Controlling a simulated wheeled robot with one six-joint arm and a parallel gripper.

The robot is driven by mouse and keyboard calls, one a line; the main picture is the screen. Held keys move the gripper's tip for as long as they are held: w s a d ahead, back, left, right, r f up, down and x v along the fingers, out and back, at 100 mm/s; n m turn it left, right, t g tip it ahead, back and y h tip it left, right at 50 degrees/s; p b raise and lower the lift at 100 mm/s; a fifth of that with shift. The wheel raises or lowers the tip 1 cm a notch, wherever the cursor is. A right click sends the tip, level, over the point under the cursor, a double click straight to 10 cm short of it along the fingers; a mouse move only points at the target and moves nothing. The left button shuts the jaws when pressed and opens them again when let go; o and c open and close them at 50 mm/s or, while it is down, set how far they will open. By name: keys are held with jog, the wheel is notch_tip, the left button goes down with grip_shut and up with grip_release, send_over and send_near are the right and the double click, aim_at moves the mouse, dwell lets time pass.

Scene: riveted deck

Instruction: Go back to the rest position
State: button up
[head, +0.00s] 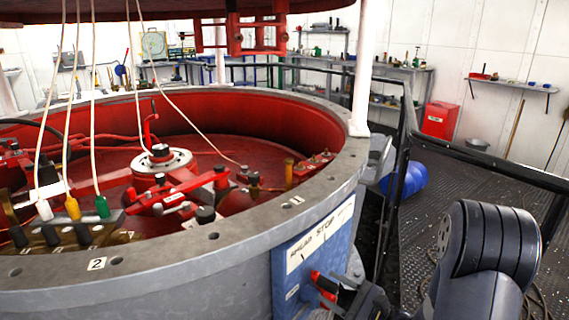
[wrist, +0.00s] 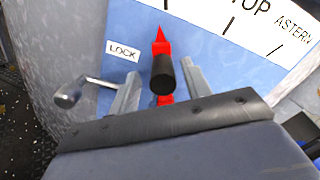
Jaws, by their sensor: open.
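My gripper (wrist: 158,84) is open in the wrist view, with one grey finger on each side of a black handle (wrist: 163,74). Gaps show between the handle and both fingers. The handle belongs to a red pointer lever (wrist: 160,42) on a blue dial panel (wrist: 215,48), beside a LOCK label. In the head view my gripper (head: 342,290) is at the blue panel (head: 312,250) on the side of the grey drum, close to the red lever (head: 322,283). My dark arm fills the lower right.
A grey metal handle (wrist: 75,95) sticks out left of the fingers. The red-lined drum (head: 250,104) stands left, with white cords hanging into it. A black railing (head: 480,158) runs behind my arm. A blue ball-like object (head: 408,180) and a red box (head: 440,119) are beyond.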

aim_at(319, 280)
jog(key=x, duration=0.3)
jog(key=shift+w+r, duration=0.1)
dwell(0.5)
